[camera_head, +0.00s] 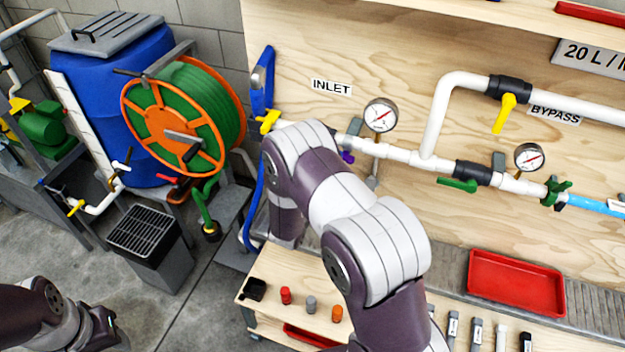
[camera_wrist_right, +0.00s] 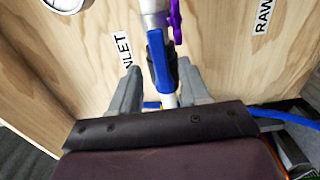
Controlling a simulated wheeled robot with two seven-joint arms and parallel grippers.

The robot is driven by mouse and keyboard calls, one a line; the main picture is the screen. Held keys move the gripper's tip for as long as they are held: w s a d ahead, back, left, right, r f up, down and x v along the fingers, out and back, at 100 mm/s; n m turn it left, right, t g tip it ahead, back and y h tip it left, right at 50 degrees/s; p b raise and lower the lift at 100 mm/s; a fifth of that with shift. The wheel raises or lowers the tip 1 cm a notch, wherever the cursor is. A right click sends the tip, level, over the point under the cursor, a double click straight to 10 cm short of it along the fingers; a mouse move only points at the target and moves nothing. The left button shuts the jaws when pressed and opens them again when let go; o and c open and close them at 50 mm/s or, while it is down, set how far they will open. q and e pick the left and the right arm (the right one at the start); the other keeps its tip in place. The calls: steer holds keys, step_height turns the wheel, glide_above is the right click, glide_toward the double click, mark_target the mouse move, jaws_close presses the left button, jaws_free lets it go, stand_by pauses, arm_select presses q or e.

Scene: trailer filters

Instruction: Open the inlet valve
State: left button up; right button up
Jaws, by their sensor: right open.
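A valve with a blue lever (camera_wrist_right: 160,62) and a black body sits on the white pipe beside the INLET label (camera_wrist_right: 128,48) in the right wrist view. The lever lies roughly along the pipe. My right gripper (camera_wrist_right: 158,80) is open, with one grey finger on each side of the lever and pipe; I cannot tell whether either finger touches. In the head view my right arm hides this valve and the gripper, just below the INLET label (camera_head: 331,87). My left forearm shows at the lower left of the head view, but its gripper is not visible.
A purple handle (camera_wrist_right: 175,20) is close beyond the blue lever. A yellow handle (camera_head: 268,121) and a pressure gauge (camera_head: 381,116) flank my right arm. The bypass valve's yellow handle (camera_head: 503,113) and a green lever (camera_head: 457,185) are farther right. A hose reel (camera_head: 165,122) stands left.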

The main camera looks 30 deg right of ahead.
steer(key=b+v, duration=0.2)
steer(key=v, duration=0.8)
steer(key=shift+s+a, duration=0.15)
steer(key=shift+a, duration=0.05)
